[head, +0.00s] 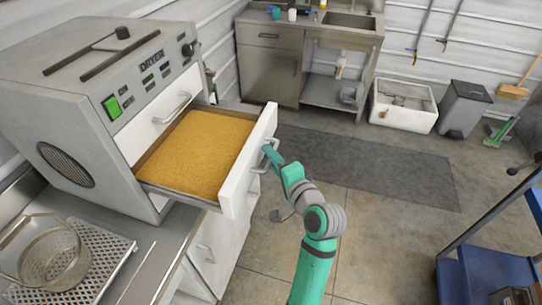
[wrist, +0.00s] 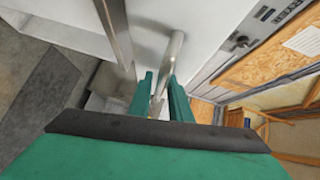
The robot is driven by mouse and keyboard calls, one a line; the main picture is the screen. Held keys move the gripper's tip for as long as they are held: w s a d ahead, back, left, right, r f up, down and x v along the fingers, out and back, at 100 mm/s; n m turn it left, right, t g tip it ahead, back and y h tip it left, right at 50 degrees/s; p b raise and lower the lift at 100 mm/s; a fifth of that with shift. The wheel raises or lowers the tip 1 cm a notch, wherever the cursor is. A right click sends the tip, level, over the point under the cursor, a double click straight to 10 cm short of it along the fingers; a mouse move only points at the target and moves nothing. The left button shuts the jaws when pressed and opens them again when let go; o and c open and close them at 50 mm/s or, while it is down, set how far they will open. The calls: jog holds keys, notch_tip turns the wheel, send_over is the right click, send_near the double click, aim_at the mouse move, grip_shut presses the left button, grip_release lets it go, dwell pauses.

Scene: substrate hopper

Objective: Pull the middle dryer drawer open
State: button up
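The dryer (head: 60,90) is a grey box with a green button, at the left of the head view. A drawer with a white front (head: 247,165) is pulled far out of it, full of golden grain (head: 200,150). Above it, another drawer front (head: 150,125) with its own handle is shut. My gripper (head: 268,152) is at the metal handle of the open drawer. In the wrist view, my gripper's green fingers (wrist: 160,92) lie on either side of the handle bar (wrist: 172,60) and appear closed on it.
A wire basket (head: 50,255) stands on a perforated tray (head: 95,265) at lower left. A steel sink cabinet (head: 270,60), white tub (head: 403,104) and grey bin (head: 463,108) are at the back. A blue cart (head: 480,270) is at right. The floor mat (head: 370,170) is clear.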

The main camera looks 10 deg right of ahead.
jog(key=v, duration=1)
jog(key=shift+s, duration=0.35)
jog(key=shift+d, duration=0.1)
jog(key=s+a+f+n+h, duration=0.1)
jog(key=s+a+f+h, duration=0.2)
jog(key=s+f, duration=0.5)
jog(key=s+a+f+n+h, duration=0.1)
jog(key=s+a+f+h, duration=0.25)
jog(key=f, duration=0.75)
jog(key=s+a+n+y, duration=0.1)
jog(key=s+a+n, duration=0.2)
jog(key=s, duration=0.7)
jog(key=s+a+n, duration=0.4)
jog(key=s+n, duration=0.4)
jog(key=s, duration=0.2)
jog(key=shift+s+y, duration=0.35)
jog(key=shift+s, duration=0.05)
